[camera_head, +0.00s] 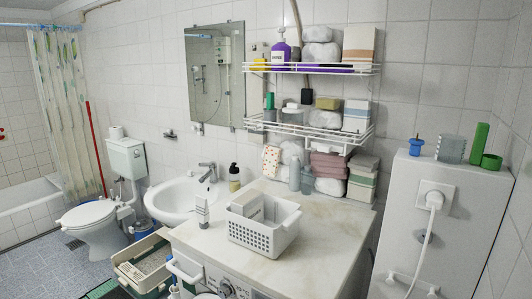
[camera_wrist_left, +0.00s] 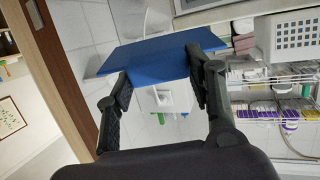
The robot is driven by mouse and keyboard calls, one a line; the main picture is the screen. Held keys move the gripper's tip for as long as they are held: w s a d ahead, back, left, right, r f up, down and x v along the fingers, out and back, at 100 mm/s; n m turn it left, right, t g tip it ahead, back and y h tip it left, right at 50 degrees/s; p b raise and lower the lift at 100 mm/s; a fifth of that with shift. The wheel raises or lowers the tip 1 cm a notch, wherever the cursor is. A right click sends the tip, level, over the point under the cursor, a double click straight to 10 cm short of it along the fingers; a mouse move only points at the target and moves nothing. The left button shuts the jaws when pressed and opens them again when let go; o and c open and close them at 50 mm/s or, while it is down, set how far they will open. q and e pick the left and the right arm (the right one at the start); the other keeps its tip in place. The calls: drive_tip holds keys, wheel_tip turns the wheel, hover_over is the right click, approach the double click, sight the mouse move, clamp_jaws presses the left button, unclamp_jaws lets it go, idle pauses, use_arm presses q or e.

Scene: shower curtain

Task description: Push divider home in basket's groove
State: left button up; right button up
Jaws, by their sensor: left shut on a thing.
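The white perforated basket (camera_head: 262,232) stands on the pale worktop, with a light box-like item (camera_head: 248,205) inside its left part. Its groove is too small to make out. The basket also shows at the upper right of the left wrist view (camera_wrist_left: 290,36), apart from the gripper. The divider, a flat blue panel (camera_wrist_left: 150,55), is held between the fingers of my left gripper (camera_wrist_left: 160,82), which is shut on it. The panel is clear of the basket in that view. My left gripper is outside the head view. My right gripper is in neither view.
The worktop (camera_head: 330,235) is clear right of the basket. A white tube (camera_head: 202,212) stands left of it. Stacked boxes (camera_head: 362,178) and bottles stand behind, under a loaded wire rack (camera_head: 315,68). A white cabinet (camera_head: 412,215) with a plugged-in cord is at the right.

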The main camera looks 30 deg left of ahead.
use_arm(q)
drive_tip(key=m+g+h, duration=0.1)
drive_tip(key=g, duration=0.1)
drive_tip(key=a+m+g+h+p, duration=0.1)
drive_tip(key=m+g, duration=0.1)
drive_tip(key=a+m+g+h+p, duration=0.1)
drive_tip(key=m+g, duration=0.1)
drive_tip(key=shift+a+r, duration=0.2)
drive_tip(key=shift+r, duration=0.05)
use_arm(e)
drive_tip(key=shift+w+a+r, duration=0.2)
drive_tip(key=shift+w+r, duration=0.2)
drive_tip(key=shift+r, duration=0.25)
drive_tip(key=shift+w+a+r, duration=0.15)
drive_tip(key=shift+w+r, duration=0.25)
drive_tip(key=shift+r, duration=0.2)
use_arm(q)
drive_tip(key=shift+w+a+m+g, duration=0.1)
drive_tip(key=shift+m+g, duration=0.2)
drive_tip(key=shift+m, duration=0.1)
